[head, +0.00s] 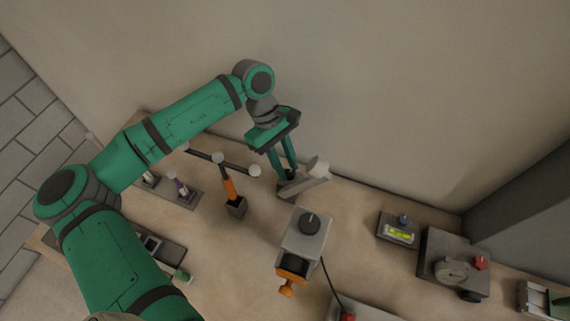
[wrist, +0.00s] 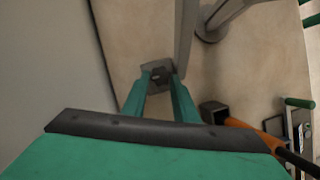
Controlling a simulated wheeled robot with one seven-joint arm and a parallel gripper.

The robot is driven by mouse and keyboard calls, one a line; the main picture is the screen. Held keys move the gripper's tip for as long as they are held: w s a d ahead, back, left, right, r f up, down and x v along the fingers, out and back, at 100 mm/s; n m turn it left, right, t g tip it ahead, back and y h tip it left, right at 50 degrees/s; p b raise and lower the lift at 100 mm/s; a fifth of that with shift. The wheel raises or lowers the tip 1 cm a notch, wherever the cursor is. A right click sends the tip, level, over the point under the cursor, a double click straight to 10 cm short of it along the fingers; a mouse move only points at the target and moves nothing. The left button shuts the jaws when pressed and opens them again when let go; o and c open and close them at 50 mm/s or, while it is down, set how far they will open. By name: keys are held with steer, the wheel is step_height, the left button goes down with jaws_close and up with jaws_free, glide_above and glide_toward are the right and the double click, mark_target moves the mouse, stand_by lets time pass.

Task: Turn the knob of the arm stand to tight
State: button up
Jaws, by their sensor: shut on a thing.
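The arm stand (head: 313,183) is light grey, with a slanted arm and a wider end piece. It stands right of centre near the wall. In the wrist view its pale bar (wrist: 187,30) runs up beside my fingertips. My gripper (head: 288,172) points down at the stand. Its green fingers are shut on a small grey part with a dark centre, which I take for the knob (wrist: 157,73). The fingers hide part of it. I cannot read any tight or loose mark.
A grey box with a black dial (head: 311,222) and an orange clamp (head: 287,287) stands in front. An orange-handled tool (head: 230,188) in a dark holder is left of my gripper. A display unit (head: 398,229) and a dark box (head: 454,264) are at right. The wall is close behind.

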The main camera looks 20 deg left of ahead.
steer(key=shift+s+d+m+g, duration=0.1)
steer(key=shift+d+m+g, duration=0.3)
steer(key=shift+m, duration=0.4)
steer(key=shift+f+m+g+y, duration=0.1)
steer(key=shift+m+g+y, duration=0.45)
steer(key=shift+m, duration=1.15)
steer(key=shift+w+m, duration=0.25)
steer(key=shift+m, duration=0.25)
steer(key=o, duration=1.1)
steer(key=shift+c, duration=0.2)
